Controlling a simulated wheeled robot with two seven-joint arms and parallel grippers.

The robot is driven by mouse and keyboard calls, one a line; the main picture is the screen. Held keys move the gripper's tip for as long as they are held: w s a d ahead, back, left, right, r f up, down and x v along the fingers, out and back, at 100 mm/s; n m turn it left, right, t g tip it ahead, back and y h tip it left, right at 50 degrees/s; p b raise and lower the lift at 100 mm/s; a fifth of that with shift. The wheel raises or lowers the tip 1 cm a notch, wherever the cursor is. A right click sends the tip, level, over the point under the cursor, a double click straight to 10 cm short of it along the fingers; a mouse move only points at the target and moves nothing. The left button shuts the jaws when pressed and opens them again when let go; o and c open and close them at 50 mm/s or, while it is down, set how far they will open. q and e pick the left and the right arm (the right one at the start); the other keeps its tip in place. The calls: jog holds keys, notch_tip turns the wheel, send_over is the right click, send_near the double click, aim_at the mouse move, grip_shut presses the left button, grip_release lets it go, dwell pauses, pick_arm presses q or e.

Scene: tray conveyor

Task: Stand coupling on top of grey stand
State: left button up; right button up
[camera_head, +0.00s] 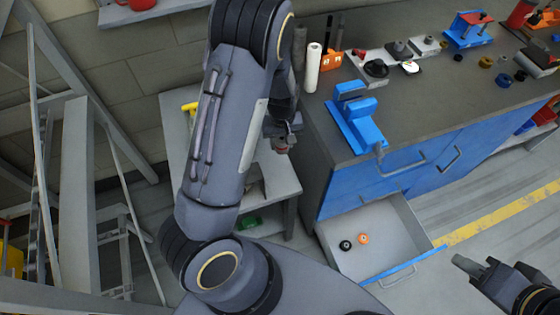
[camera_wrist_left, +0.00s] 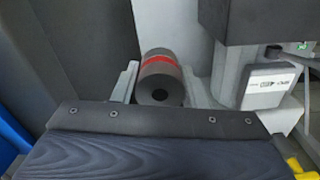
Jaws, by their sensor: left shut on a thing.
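The coupling (camera_wrist_left: 162,75) is a dark grey cylinder with a red band and a hole in its end, seen in the left wrist view. My left gripper (camera_wrist_left: 160,88) is shut on it, with a pale finger on each side. In the head view my left gripper (camera_head: 283,138) is beside the workbench's left end, above a low grey table; only a small reddish bit of the coupling shows there. I cannot tell for sure which thing is the grey stand; the low grey table (camera_head: 276,178) is partly hidden by my left arm. My right gripper (camera_head: 472,264) is at lower right, holding nothing visible.
The workbench (camera_head: 445,95) carries a blue vise (camera_head: 355,118), a white roll (camera_head: 312,68) and several small parts. An open drawer (camera_head: 385,225) below holds a black and an orange ring. A yellow-handled tool (camera_head: 190,108) lies on the low table.

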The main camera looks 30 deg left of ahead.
aim_at(281, 151)
pick_arm(q)
jog(key=shift+f, duration=0.8)
jog(key=shift+s+f+b, duration=0.2)
jog(key=shift+f+b, duration=0.05)
jog(key=shift+b, duration=0.1)
notch_tip(281, 151, down, 2)
jog(key=shift+b, duration=0.55)
jog(key=shift+f, duration=0.4)
notch_tip(281, 151, down, 11)
jog(key=shift+f, duration=0.45)
